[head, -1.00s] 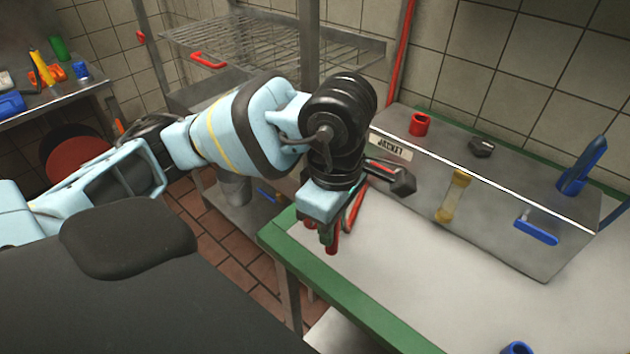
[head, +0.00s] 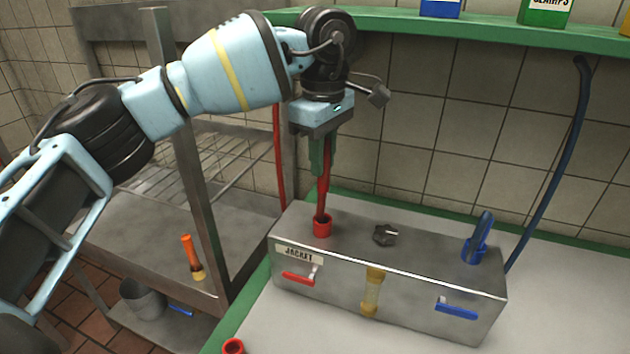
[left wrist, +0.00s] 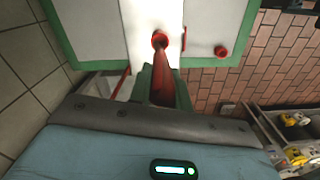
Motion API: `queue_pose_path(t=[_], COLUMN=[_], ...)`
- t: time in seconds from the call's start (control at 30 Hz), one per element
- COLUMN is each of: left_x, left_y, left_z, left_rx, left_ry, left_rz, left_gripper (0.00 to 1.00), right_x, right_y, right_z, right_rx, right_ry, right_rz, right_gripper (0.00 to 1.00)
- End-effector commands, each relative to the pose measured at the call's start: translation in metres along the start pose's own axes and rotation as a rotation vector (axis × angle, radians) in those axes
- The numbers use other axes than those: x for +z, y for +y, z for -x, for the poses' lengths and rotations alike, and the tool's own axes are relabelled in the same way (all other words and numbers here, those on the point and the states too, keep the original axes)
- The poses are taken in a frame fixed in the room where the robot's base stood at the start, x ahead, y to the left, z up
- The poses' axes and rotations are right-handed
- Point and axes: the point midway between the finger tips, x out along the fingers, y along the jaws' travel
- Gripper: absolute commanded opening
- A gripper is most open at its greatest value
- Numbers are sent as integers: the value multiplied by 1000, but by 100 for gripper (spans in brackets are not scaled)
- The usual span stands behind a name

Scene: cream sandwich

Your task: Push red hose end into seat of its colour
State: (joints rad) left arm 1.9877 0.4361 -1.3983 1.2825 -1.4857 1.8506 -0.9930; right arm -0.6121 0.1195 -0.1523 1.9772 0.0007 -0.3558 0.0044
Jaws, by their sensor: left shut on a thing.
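My left gripper (head: 321,158) is shut on the red hose end (head: 323,188) and holds it pointing down over the metal box marked JACKET (head: 345,262). The hose's lower tip meets the mouth of the red seat (head: 322,229) at the box's left end; I cannot tell how deep it sits. In the left wrist view the red hose (left wrist: 168,72) runs from between the green fingers to the red seat (left wrist: 159,39), lined up with it. My right gripper is not in view.
A blue seat (head: 474,252) with a blue piece in it and a black knob (head: 385,235) are on the box top. Red (head: 298,279) and blue (head: 457,308) levers are on its front. A red ring (head: 233,346) lies at the table's near left. A green shelf (head: 400,28) runs above.

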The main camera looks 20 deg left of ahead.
Motion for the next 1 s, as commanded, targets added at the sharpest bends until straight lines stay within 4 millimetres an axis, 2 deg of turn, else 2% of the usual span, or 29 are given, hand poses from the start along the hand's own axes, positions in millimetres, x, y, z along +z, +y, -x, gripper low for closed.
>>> queue_pose_path(t=[0.6, 1.0], left_x=[0, -1], left_y=[1, 1], left_z=[3, -28], left_rx=[-1, -4], left_ry=[0, -1], left_rz=[-2, -2], left_gripper=[0, 0], right_x=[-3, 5], right_y=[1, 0], right_z=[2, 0], right_rx=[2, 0], right_ry=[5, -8], right_rz=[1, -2], right_gripper=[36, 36])
